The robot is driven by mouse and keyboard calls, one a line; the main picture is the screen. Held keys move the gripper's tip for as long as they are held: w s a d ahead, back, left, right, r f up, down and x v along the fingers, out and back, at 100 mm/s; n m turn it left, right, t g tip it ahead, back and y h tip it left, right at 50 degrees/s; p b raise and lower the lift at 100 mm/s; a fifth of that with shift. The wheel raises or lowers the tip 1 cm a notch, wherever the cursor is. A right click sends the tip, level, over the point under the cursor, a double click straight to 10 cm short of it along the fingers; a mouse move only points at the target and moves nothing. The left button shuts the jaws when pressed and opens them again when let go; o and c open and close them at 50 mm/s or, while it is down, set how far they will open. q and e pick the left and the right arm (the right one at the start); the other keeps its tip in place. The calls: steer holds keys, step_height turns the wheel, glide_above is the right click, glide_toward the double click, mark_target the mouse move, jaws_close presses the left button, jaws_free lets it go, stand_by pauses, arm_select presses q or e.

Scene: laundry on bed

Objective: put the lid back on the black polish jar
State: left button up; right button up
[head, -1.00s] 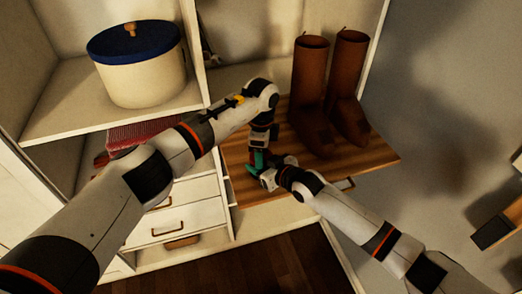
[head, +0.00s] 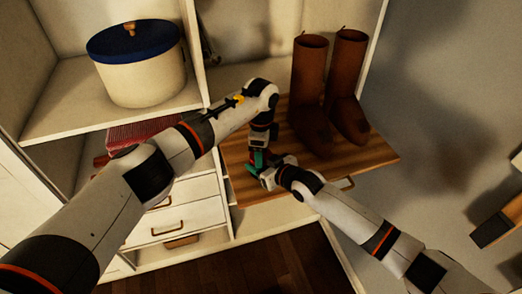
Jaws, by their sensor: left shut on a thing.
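My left gripper (head: 258,153) points down over the front left part of the wooden pull-out board (head: 365,163). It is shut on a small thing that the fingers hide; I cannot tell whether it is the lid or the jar. My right gripper (head: 264,174) reaches in from the lower right, right below and close against the left one. Whether its jaws are open or shut does not show. I cannot make out the black polish jar or its lid; the grippers cover that spot.
Two tall brown boots, a left one (head: 309,75) and a right one (head: 346,75), stand upright behind the grippers on the board. A cream box with a blue lid (head: 140,78) sits on the upper left shelf. Folded red cloth (head: 128,134) lies below. The board's right end is clear.

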arm_select(q)
steer(key=shift+s+a, duration=0.2)
steer(key=shift+s, duration=0.1)
steer(key=shift+w+d+r, duration=0.15)
steer(key=shift+w+r, duration=0.05)
steer(key=shift+r, duration=0.15)
stand_by(0.8)
steer(key=shift+f, duration=0.35)
